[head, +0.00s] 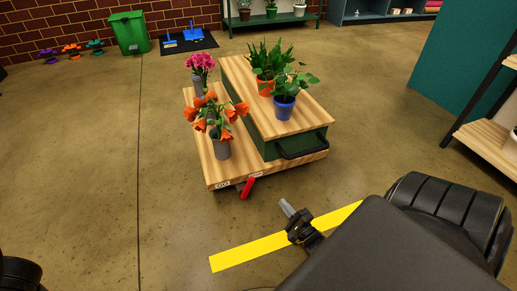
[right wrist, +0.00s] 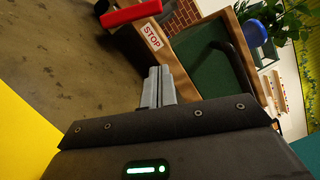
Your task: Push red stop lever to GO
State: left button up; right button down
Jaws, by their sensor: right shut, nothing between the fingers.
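The red lever (head: 247,187) sticks out from the near edge of a wooden two-level cart (head: 290,122), just right of the white GO label (head: 222,184). In the right wrist view the red lever (right wrist: 132,14) is at the top, close to the STOP label (right wrist: 152,37). My right gripper (head: 287,207) is shut and empty, to the right of the lever and apart from it. Its fingertips (right wrist: 158,72) show below the STOP label in the right wrist view. My left gripper is not in view.
The cart carries orange flowers (head: 217,120), pink flowers (head: 200,65) and green potted plants (head: 285,95). A black handle (head: 302,146) is on its near end. A yellow floor stripe (head: 250,252) lies in front. A shelf (head: 490,140) stands right.

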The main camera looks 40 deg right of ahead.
aim_at(247, 188)
jog(key=shift+f, duration=0.15)
jog(key=shift+w, duration=0.1)
jog(key=w+b, duration=0.1)
jog(key=w, duration=0.2)
jog(key=w+b, duration=0.2)
jog(key=w, duration=0.1)
jog(key=w+d+b, duration=0.1)
jog(key=w+b, duration=0.1)
jog(key=w, duration=0.1)
jog(key=shift+w+r, duration=0.25)
jog(key=shift+w, duration=0.05)
jog(key=a+r+b, duration=0.1)
jog(key=w+a+r+b, duration=0.1)
jog(key=a, duration=0.1)
jog(key=shift+w+a, duration=0.2)
